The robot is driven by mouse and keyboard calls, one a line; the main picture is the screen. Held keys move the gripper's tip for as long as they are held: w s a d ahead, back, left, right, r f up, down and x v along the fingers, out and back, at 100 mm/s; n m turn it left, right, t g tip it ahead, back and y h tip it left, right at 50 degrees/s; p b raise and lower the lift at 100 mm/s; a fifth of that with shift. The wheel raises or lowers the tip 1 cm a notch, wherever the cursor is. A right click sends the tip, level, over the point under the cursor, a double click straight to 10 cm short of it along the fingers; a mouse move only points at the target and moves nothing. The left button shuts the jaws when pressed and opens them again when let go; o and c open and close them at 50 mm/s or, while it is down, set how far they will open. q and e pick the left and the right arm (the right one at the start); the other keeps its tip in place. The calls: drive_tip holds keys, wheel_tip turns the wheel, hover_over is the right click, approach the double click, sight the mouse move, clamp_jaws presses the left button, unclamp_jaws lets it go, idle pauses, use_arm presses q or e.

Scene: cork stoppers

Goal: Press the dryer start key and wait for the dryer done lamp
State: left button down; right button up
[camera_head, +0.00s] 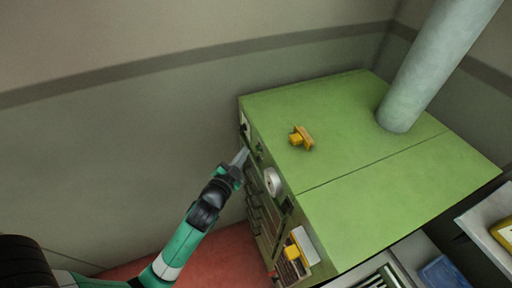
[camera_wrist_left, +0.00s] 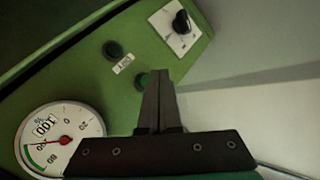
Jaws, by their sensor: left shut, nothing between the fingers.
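The dryer is a green cabinet (camera_head: 400,165) with a control panel on its left-hand face. In the left wrist view the panel (camera_wrist_left: 75,85) carries a round green key (camera_wrist_left: 143,78) and a dark round button or lamp (camera_wrist_left: 112,48), unlit, with a small white label between them that I cannot read surely. My left gripper (camera_head: 244,154) is shut and empty, its fingertips (camera_wrist_left: 157,74) at the green key and partly covering it. I cannot tell whether they touch it. My right gripper is not in view.
A white dial gauge (camera_wrist_left: 60,140) and a black knob (camera_wrist_left: 182,22) flank the keys. A yellow object (camera_head: 302,138) lies on the cabinet top, where a thick grey pipe (camera_head: 430,70) rises. Trays and a blue item (camera_head: 443,274) stand at lower right.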

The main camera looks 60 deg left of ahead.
use_arm(q)
drive_tip(key=s, duration=0.1)
drive_tip(key=s+p, duration=0.1)
drive_tip(key=s, duration=0.1)
drive_tip(key=s+p, duration=0.1)
drive_tip(key=shift+s+a, duration=0.15)
drive_tip(key=shift+a, duration=0.2)
idle(0.6)
